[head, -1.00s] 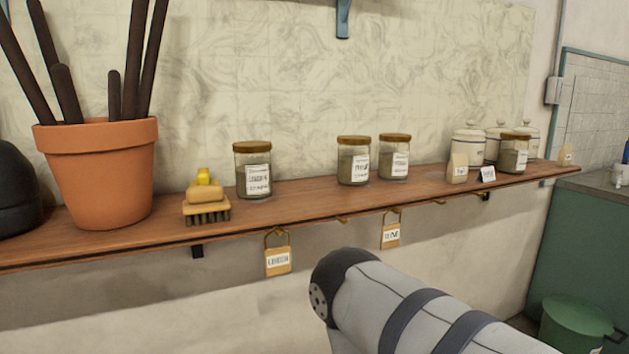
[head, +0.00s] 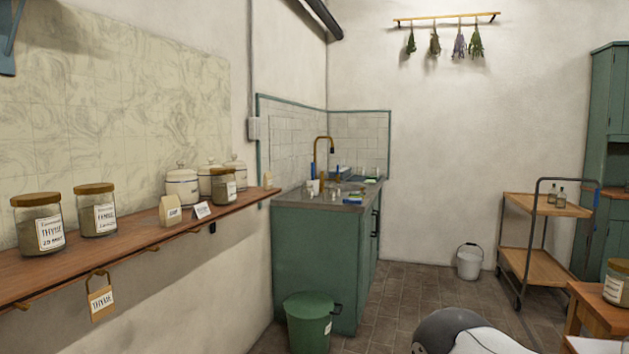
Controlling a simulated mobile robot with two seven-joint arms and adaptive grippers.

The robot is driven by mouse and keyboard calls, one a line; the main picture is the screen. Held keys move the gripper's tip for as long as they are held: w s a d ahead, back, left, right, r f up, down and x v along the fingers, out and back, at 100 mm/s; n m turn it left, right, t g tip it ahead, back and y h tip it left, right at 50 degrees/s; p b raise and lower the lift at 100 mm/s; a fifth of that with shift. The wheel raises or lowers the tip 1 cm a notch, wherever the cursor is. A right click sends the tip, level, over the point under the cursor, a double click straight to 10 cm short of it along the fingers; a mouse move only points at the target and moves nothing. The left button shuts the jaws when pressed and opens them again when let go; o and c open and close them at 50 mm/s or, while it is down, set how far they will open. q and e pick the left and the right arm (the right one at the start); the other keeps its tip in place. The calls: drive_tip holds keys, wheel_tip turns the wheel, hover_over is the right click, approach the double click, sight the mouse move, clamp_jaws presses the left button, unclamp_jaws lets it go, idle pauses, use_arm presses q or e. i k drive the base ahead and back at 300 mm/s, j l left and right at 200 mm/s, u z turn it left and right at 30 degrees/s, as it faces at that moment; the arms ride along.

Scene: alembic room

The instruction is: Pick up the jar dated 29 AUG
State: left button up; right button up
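A glass jar with a brown lid (head: 38,224) stands on the wooden wall shelf at the left. Its label seems to read THYME, with a smaller line under it that may start with 29; the month is not clear. A second lidded jar (head: 96,211) stands just right of it, its label too small to read surely. A third jar (head: 224,187) stands farther along, in front of white canisters. Another lidded jar (head: 618,284) stands on a wooden surface at the right edge, its label unreadable. Neither of my grippers is in view; only part of my arm shows at the bottom.
The shelf (head: 140,239) carries small cards and white canisters (head: 182,188); a THYME tag (head: 101,303) hangs below. A green sink cabinet (head: 318,262), green bin (head: 308,322), white bucket (head: 469,264) and wooden trolley (head: 546,265) stand beyond. The tiled floor (head: 405,300) between is mostly clear.

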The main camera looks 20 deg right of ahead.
sight(223, 186)
drive_tip(key=i+l+u, duration=0.2)
drive_tip(key=i+l, duration=0.2)
drive_tip(key=l, duration=0.2)
drive_tip(key=i+l+u, duration=0.1)
drive_tip(key=l, duration=0.25)
drive_tip(key=i+l+u, duration=0.1)
drive_tip(key=i+l, duration=0.35)
drive_tip(key=l, duration=0.25)
drive_tip(key=i+l+u, duration=0.15)
drive_tip(key=l, duration=0.2)
